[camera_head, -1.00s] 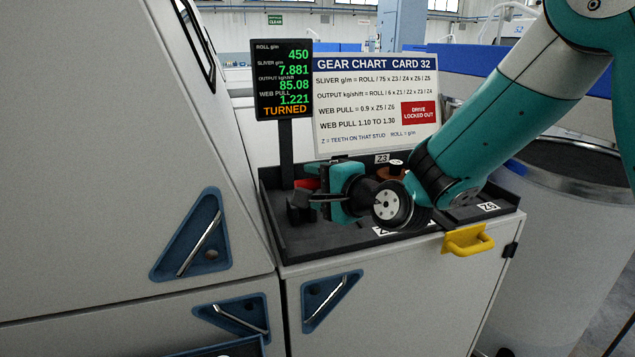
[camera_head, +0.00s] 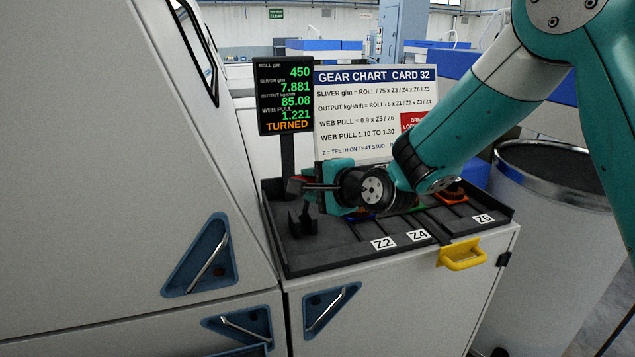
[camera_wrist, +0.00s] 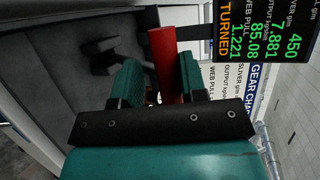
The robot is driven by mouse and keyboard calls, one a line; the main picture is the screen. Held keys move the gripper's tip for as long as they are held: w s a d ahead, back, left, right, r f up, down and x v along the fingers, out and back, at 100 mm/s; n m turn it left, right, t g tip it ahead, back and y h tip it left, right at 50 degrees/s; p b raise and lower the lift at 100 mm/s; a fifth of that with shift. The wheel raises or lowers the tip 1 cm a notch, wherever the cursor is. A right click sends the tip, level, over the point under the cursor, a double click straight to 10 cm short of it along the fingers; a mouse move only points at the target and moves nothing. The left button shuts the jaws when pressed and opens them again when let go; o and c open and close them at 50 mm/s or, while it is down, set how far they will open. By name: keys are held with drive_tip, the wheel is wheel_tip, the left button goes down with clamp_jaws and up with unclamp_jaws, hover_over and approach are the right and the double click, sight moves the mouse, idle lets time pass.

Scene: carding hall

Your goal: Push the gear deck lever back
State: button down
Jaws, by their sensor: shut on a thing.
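The gear deck (camera_head: 340,250) is a dark tray on top of the cabinet, with slots labelled Z2, Z4 and Z6. My gripper (camera_head: 312,187) is over the deck's back left part. In the wrist view its two teal fingers (camera_wrist: 160,82) are shut on a red bar, which looks like the lever (camera_wrist: 168,60). In the head view only a little of the red lever (camera_head: 297,181) shows beside the fingers; its lower part is hidden. A black bracket-like piece (camera_head: 301,222) stands on the deck below the gripper.
A display (camera_head: 286,97) reading TURNED stands behind the gripper, beside the gear chart (camera_head: 365,105). Coloured gears (camera_head: 453,195) sit at the deck's back right, partly behind my arm. A yellow handle (camera_head: 463,250) sticks out in front. A sloped grey machine panel (camera_head: 120,150) rises close on the left.

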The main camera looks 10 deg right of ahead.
drive_tip(key=w+a+r+b, duration=0.1)
drive_tip(key=w+r, duration=0.2)
drive_tip(key=w, duration=0.4)
drive_tip(key=shift+r, duration=0.25)
idle(0.4)
drive_tip(key=c, duration=0.9)
unclamp_jaws()
drive_tip(key=shift+o, duration=0.2)
drive_tip(key=shift+s+f+b, duration=0.15)
drive_tip(key=shift+f+b, duration=0.1)
drive_tip(key=shift+b, duration=0.1)
